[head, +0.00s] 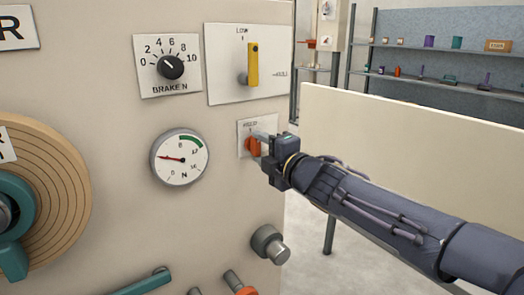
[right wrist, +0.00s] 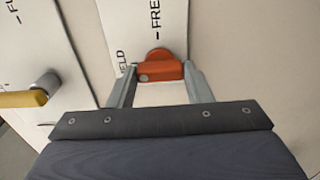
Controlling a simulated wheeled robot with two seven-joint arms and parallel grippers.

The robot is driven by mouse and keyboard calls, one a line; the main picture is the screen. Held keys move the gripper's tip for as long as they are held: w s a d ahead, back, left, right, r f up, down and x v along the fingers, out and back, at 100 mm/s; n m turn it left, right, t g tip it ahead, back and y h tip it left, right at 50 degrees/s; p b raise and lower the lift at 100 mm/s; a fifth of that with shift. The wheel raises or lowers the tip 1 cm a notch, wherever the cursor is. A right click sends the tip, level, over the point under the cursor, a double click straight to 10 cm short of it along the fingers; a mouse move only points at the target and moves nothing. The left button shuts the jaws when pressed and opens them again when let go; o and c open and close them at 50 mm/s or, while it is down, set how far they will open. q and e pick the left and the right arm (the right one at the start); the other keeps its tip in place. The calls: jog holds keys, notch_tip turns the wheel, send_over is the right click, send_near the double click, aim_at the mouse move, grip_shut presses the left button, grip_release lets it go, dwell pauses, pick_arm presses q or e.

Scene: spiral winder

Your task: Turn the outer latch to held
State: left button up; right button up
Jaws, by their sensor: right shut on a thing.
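The outer latch (head: 251,146) is a small orange-red knob on a white plate (head: 243,126) marked HELD at the top, on the right side of the panel. It also shows in the right wrist view (right wrist: 158,69), beside the words HELD, partly cut off, and FREE. My right gripper (head: 261,142) is at the latch, with one finger at each side of it in the right wrist view (right wrist: 160,80), shut on it. The gripper hides part of the latch in the head view, and I cannot tell exactly which mark it points to. My left gripper is not in view.
A yellow lever (head: 253,65) stands on a plate above the latch. A brake dial (head: 171,67) and a round gauge (head: 180,158) are to the left. A grey knob (head: 269,244) juts out below. A cream board (head: 420,135) stands behind my right arm.

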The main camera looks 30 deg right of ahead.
jog(key=o, duration=1)
jog(key=s, duration=0.2)
jog(key=s+p, duration=0.1)
jog(key=s, duration=0.2)
jog(key=s+p, duration=0.1)
jog(key=s, duration=0.1)
jog(key=shift+s+d, duration=0.25)
jog(key=shift+s, duration=0.15)
